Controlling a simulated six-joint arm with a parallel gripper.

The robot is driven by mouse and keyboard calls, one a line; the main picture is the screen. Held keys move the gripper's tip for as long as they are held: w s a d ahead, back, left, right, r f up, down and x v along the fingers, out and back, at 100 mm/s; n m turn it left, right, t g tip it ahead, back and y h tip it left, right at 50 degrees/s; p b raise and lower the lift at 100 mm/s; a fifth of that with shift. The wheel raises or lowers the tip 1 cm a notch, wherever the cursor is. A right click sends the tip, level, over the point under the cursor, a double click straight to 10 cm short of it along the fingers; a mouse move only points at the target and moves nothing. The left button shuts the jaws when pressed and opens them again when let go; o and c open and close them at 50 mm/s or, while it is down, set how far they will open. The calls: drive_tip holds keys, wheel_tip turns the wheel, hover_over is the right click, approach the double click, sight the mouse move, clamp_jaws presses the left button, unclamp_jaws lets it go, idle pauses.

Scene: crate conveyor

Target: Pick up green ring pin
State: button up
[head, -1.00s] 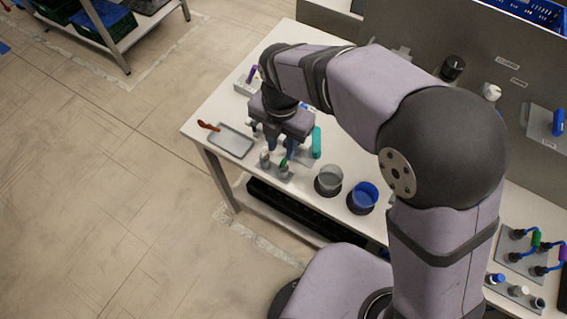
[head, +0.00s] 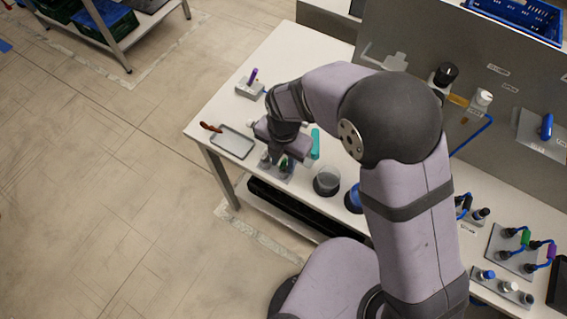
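A small green pin (head: 285,160) shows at the grey pin block (head: 287,176) near the front edge of the white table (head: 283,65). Its ring shape is too small to make out. A grey or white pin (head: 265,159) stands to its left on the same block. My gripper (head: 283,157) points down and is low over the block, right at the green pin. Its wrist hides most of the fingers, so I cannot tell whether they touch or grip the pin.
A purple pin (head: 253,75) stands in a holder behind.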

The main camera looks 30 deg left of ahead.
clamp_jaws()
wheel_tip(320, 180, up, 10)
drive_tip(key=b, duration=0.3)
idle(0.6)
drive_tip(key=w+r+p, duration=0.5)
drive_tip(key=w+p, duration=0.2)
drive_tip(key=w, duration=0.1)
drive_tip(key=shift+w+a+p, duration=0.2)
drive_tip(key=shift+a+p, duration=0.05)
drive_tip(key=shift+p, duration=0.15)
